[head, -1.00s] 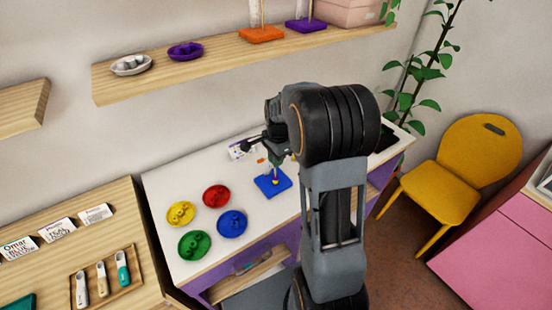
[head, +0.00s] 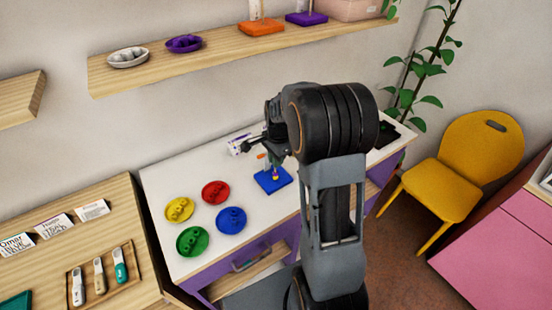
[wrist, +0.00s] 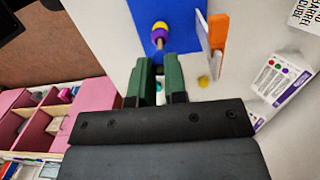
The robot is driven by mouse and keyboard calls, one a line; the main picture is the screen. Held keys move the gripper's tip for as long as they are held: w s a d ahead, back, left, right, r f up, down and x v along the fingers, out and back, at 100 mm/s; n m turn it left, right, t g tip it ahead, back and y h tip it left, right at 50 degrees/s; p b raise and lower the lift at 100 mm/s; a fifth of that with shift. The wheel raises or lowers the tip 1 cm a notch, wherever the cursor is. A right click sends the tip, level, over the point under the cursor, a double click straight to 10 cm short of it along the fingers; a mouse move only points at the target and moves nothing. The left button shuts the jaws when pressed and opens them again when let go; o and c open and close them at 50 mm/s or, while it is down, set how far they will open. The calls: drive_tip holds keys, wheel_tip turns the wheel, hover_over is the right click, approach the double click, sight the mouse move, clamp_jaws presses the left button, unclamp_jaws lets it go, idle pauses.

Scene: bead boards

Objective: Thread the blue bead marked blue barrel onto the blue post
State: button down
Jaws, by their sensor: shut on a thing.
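The blue board (head: 268,184) with its upright post lies on the white table. In the wrist view the board (wrist: 182,14) is at the top, and its post carries a yellow and purple stack (wrist: 160,34). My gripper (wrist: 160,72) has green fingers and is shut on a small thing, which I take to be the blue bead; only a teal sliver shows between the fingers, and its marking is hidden. In the head view my gripper (head: 277,158) is above the board, partly hidden by my arm. The fingers look apart from the stack.
Yellow (head: 179,210), red (head: 215,192), green (head: 192,242) and blue (head: 231,220) dishes with beads stand left of the board. An orange piece (wrist: 218,32) stands close beside the board. A white printed box (wrist: 283,88) lies right of the gripper. A shelf (head: 215,57) is above.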

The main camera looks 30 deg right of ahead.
drive_tip(key=c, duration=1.1)
unclamp_jaws()
drive_tip(key=r, duration=1.3)
drive_tip(key=shift+w+d+r+b, duration=0.1)
drive_tip(key=shift+d+r+b, duration=0.25)
drive_tip(key=shift+d+r, duration=0.05)
drive_tip(key=s+a+f+n+t, duration=0.1)
drive_tip(key=s+a+n, duration=0.2)
drive_tip(key=s+n, duration=0.2)
drive_tip(key=s+a+n+t, duration=0.2)
drive_tip(key=s+a+n, duration=0.2)
drive_tip(key=s+n, duration=0.2)
drive_tip(key=s+a+f+n+t, duration=0.1)
drive_tip(key=s+a+n, duration=0.2)
drive_tip(key=s+n, duration=0.2)
drive_tip(key=shift+s+a+f+n+h, duration=0.15)
drive_tip(key=shift+a+f+n+h, duration=0.05)
drive_tip(key=shift+f+n+h, duration=0.15)
